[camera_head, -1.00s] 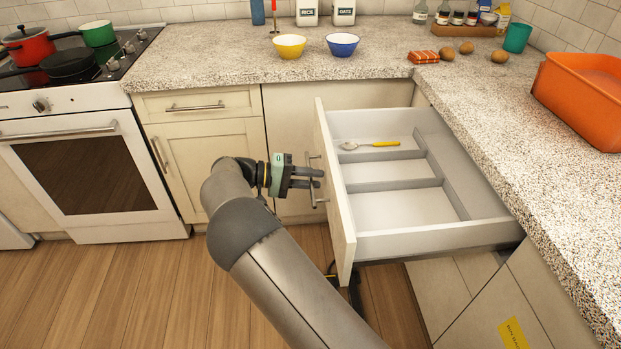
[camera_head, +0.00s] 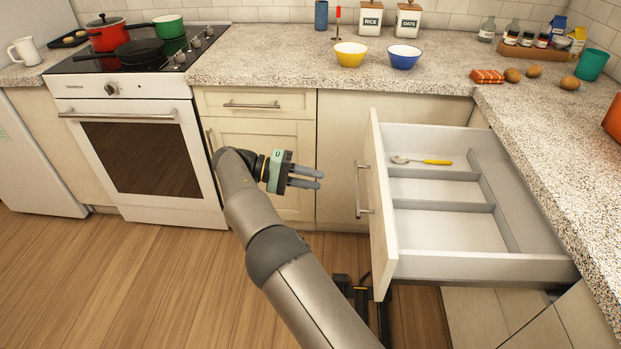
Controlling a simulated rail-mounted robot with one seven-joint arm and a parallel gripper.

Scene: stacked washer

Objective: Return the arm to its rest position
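My gripper (camera_head: 318,179) is at the end of my grey arm, in front of the lower cabinets. It points right toward the open drawer's handle (camera_head: 362,188) and is apart from it. Its two fingers show a gap with nothing between them. The drawer (camera_head: 447,230) is pulled out and divided into compartments. A spoon with a yellow handle (camera_head: 437,162) lies in its back compartment.
The stove (camera_head: 140,160) with pots stands at the left. The countertop (camera_head: 290,70) holds a yellow bowl (camera_head: 350,56), a blue bowl (camera_head: 404,58) and canisters. The open drawer juts out at the right. The wooden floor (camera_head: 130,260) at the left is clear.

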